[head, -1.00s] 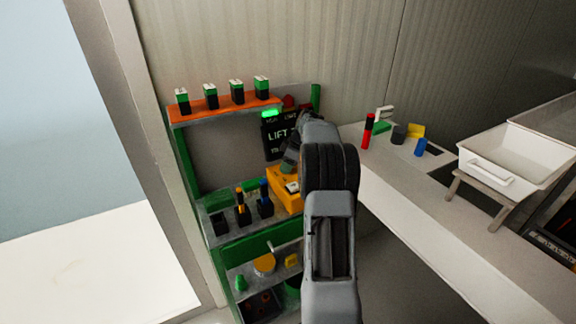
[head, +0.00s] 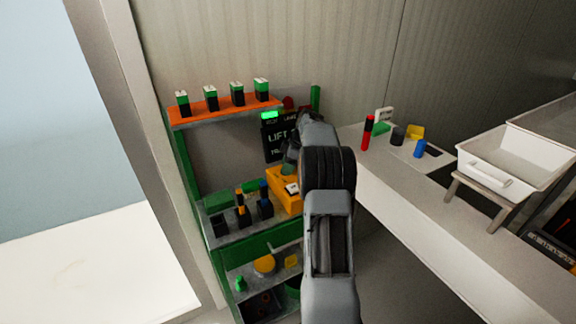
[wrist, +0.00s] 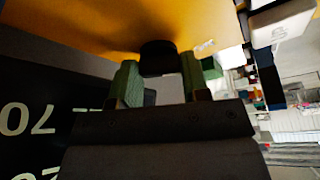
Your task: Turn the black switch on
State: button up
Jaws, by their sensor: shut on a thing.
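The black switch (wrist: 158,57) is a dark round knob on the face of a yellow-orange box (wrist: 90,22). In the wrist view it sits between the two green fingertips of my gripper (wrist: 160,82), which is shut on it. Which way the knob is turned cannot be told. In the head view the orange box (head: 283,178) stands on the shelf's middle level, partly behind my arm. My gripper (head: 290,163) is at its upper part, and the black switch is hidden there.
A black sign with a green light (head: 269,115) is close behind my gripper. Black-and-green blocks stand on the orange shelf (head: 222,110). Tools stand left of the box. A white counter (head: 400,190) at right holds small coloured items and a white tray (head: 505,165).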

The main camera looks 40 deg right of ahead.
jog(key=o, duration=0.9)
